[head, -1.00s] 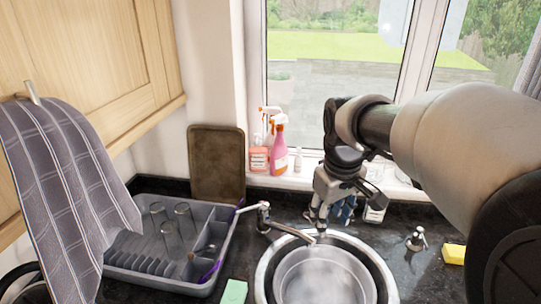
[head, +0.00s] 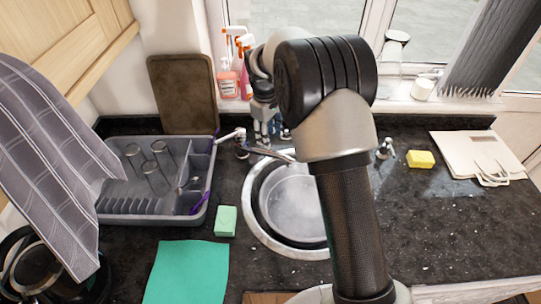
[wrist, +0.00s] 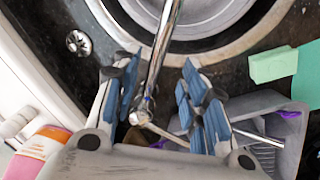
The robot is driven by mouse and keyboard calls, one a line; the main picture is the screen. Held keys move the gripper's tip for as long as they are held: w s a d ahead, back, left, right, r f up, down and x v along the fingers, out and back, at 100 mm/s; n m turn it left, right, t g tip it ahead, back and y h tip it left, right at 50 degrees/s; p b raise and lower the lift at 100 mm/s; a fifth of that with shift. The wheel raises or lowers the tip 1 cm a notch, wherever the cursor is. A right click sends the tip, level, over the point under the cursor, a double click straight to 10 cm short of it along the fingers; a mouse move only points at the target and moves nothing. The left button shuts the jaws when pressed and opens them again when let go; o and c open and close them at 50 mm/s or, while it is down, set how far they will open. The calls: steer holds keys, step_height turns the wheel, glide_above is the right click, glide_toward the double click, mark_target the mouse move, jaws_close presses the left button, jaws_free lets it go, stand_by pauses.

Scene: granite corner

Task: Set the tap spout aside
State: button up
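The chrome tap spout (head: 270,154) runs from the tap body (head: 240,145) over the left rim of the round metal sink (head: 252,222). In the wrist view the spout (wrist: 166,45) points up the picture over the bowl, and the tap body (wrist: 143,105) sits low between the fingers. My gripper (wrist: 162,62) is open, with blue-padded fingers on either side of the spout and a visible gap on each side. My arm also covers the sink's right part.
A grey dish rack (head: 150,205) with glasses stands left of the tap. A green sponge (head: 226,221) and teal cloth (head: 188,270) lie in front. Spray bottles (head: 243,70) line the sill. A second chrome fitting (head: 385,148) and yellow sponge (head: 420,159) are right of the sink.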

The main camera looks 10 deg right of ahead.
mark_target(271, 155)
steer(key=f, duration=0.3)
steer(key=f+b, duration=0.1)
steer(key=f, duration=0.6)
steer(key=shift+w+d+f, duration=0.3)
steer(key=shift+w+d, duration=0.05)
steer(key=shift+d, duration=0.05)
steer(key=shift+c, duration=0.5)
jaws_close()
